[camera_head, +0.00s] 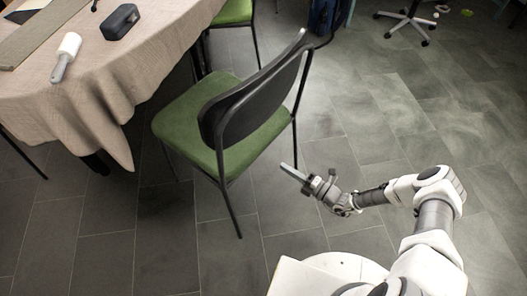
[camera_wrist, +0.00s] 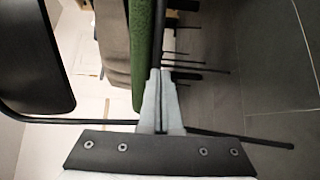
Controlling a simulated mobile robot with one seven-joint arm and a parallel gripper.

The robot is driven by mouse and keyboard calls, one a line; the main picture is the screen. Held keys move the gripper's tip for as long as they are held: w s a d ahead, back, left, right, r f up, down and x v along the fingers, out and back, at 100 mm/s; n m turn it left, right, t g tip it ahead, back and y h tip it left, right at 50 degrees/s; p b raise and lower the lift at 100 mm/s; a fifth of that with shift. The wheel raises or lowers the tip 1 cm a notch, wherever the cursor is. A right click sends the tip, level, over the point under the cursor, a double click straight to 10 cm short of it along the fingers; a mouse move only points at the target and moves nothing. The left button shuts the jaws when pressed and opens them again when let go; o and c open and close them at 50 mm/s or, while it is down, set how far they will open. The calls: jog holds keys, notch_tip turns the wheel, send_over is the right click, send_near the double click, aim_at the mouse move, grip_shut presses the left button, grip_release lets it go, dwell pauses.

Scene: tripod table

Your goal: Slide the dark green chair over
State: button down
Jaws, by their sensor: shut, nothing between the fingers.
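The dark green chair (camera_head: 181,117) stands upright beside the table in the head view. It has a green seat, a black backrest (camera_head: 262,92) and thin black legs. My gripper (camera_head: 287,167) is low on the right side of the chair, near its rear legs, with its fingers pointing toward the chair. In the wrist view the shut, empty fingers of my gripper (camera_wrist: 161,75) show close to the edge of the green seat (camera_wrist: 145,45). A dark backrest (camera_wrist: 35,60) fills the left there. I cannot tell whether the fingertips touch the chair.
A table with a beige cloth (camera_head: 110,95) stands left of the chair, bearing a white-headed tool (camera_head: 67,48) and a black box (camera_head: 119,22). Another green chair (camera_head: 232,11) stands behind. A wheeled chair base (camera_head: 408,22) is at the back right. Tiled floor is clear on the right.

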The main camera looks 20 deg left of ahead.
aim_at(262, 153)
jog(key=b+x, duration=0.2)
jog(key=x, duration=0.6)
jog(key=shift+w+a, duration=0.15)
